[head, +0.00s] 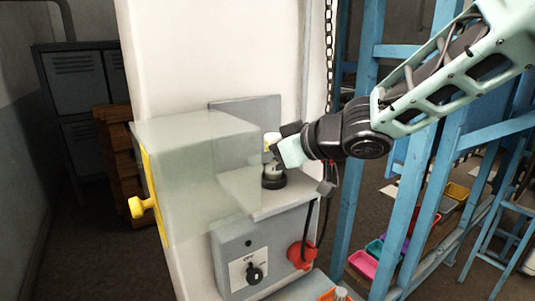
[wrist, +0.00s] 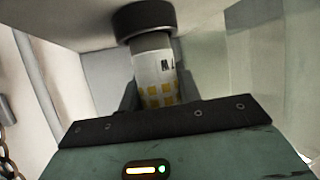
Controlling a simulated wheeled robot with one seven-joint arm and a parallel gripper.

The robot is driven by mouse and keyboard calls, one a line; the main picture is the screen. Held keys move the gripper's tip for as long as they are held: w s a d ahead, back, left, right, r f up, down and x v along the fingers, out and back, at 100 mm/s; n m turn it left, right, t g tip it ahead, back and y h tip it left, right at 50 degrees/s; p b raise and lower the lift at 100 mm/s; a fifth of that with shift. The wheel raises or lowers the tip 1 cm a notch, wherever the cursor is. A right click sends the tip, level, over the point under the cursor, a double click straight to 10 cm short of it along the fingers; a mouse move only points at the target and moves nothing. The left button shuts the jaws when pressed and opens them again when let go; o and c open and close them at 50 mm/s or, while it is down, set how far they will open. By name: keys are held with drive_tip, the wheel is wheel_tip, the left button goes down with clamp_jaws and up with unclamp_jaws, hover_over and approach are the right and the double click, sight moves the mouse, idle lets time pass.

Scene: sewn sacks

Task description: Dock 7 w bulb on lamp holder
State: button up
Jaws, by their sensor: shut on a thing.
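The bulb (head: 271,139) is white with yellow marks and stands upright over the black lamp holder (head: 274,182) on a grey shelf. In the wrist view the bulb (wrist: 153,70) shows yellow squares and dark lettering that looks like "7 W", partly turned away. Its end meets the dark ring of the lamp holder (wrist: 144,20); I cannot tell how deep it sits. My gripper (wrist: 157,92) is shut on the bulb, a finger on each side. In the head view my gripper (head: 279,150) comes in from the right and hides part of the bulb.
A clear box-shaped cover (head: 195,150) with a yellow knob (head: 141,206) stands just left of the holder. Below are a black switch (head: 255,273) and a red plug (head: 300,254) with a cable. A blue frame (head: 362,130) and a chain (head: 328,50) stand to the right.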

drive_tip(key=shift+f+b, duration=0.5)
drive_tip(key=shift+f, duration=0.1)
drive_tip(key=o, duration=0.7)
drive_tip(key=shift+p+v, duration=2.55)
drive_tip(key=shift+v, duration=2.95)
drive_tip(key=shift+w, duration=0.1)
